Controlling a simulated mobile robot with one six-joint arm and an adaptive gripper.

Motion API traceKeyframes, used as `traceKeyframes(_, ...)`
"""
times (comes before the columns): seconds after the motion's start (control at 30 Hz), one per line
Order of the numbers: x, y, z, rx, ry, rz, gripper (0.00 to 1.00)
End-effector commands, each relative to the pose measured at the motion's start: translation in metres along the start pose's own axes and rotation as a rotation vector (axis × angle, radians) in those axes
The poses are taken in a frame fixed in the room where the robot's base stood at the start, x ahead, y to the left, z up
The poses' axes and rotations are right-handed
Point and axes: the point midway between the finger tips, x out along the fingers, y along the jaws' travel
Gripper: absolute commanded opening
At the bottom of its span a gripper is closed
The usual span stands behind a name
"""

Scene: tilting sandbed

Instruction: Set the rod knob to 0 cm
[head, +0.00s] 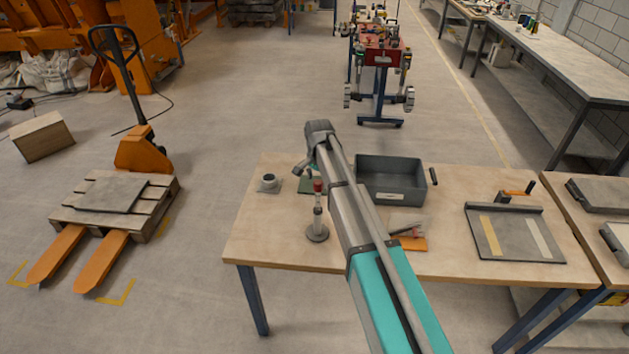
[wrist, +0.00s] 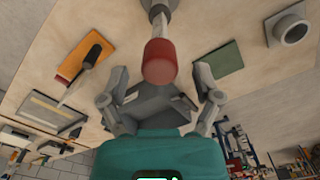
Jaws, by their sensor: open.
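In the head view, a thin upright rod (head: 318,208) with a red knob (head: 317,186) at its top stands on a round grey base (head: 317,234) near the table's front left. In the wrist view the red knob (wrist: 160,62) is large and central, with the grey rod (wrist: 157,20) running away behind it. My gripper (wrist: 161,84) is open, with one finger on each side of the knob in that view and visible gaps at both sides. In the head view my gripper (head: 309,168) hangs just above and left of the knob. No height scale is readable.
A grey bin (head: 392,196) stands behind the arm. A small grey cup (head: 269,181) and a green plate (wrist: 222,58) lie near the rod. An orange board (head: 418,243) with a tool on it lies right of the arm. A flat panel (head: 515,254) lies farther right.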

Motion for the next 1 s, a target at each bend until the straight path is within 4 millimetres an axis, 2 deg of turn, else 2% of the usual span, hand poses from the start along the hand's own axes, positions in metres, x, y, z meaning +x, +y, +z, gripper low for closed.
traceKeyframes(0.03,0.000,0.000,0.000,0.000,0.000,0.000,0.78)
traceKeyframes(0.4,0.000,0.000,0.000,0.000,0.000,0.000,0.10)
traceKeyframes(0.47,0.000,0.000,0.000,0.000,0.000,0.000,0.00)
traceKeyframes(0.73,0.005,0.000,0.000,0.000,0.000,0.000,0.00)
traceKeyframes(1.0,0.029,0.000,0.000,0.000,0.000,0.000,0.00)
